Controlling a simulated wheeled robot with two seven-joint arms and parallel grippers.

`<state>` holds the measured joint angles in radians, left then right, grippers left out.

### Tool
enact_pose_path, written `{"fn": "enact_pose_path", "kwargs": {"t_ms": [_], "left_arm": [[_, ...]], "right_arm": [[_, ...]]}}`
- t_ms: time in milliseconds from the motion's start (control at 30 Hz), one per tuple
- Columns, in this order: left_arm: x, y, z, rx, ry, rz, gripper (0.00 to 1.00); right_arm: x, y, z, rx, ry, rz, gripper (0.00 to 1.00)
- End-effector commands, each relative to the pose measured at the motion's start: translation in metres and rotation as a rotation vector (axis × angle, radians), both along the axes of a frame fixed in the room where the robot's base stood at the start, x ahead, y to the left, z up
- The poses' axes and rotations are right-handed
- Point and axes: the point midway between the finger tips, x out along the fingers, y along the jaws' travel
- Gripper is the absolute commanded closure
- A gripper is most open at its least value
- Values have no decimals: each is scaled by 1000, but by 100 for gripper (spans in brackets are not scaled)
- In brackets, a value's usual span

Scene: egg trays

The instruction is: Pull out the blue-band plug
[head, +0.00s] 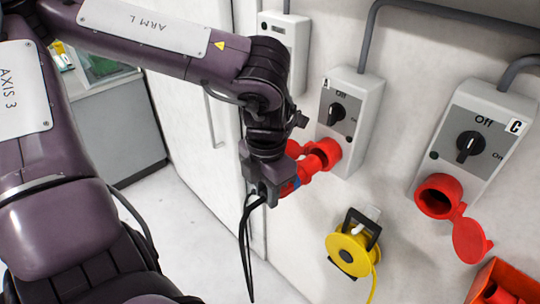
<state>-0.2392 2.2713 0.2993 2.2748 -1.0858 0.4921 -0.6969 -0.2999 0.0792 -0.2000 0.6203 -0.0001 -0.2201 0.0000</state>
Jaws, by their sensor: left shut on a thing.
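A red plug (308,167) with a blue band (289,187) is at the red socket (327,152) of the grey switch box (358,92) marked A. Its front end meets the socket mouth; I cannot tell how deep it sits. My left gripper (278,184) is shut on the plug near the blue band, and its fingers are partly hidden behind the gripper body. A black cable (246,240) hangs below the gripper. The rotary switch (337,113) on box A appears to point up towards Off. My right gripper is not in view.
Box C (485,118) at the right has an empty red socket (437,194) with its lid (469,241) hanging open. Another box (287,28) is at the left, partly hidden by my arm. A yellow cable reel (349,254) hangs below. An orange-red bin (500,275) is at lower right.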

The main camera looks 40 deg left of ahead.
Motion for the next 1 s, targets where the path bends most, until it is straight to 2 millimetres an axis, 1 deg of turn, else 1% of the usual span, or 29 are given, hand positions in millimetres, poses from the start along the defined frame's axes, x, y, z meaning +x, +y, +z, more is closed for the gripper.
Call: {"fn": "enact_pose_path", "kwargs": {"t_ms": [800,1000], "left_arm": [[-48,3,1,-2,-2,-1,100],[-51,3,1,0,-2,-1,100]], "right_arm": [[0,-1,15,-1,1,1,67],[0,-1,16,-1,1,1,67]]}}
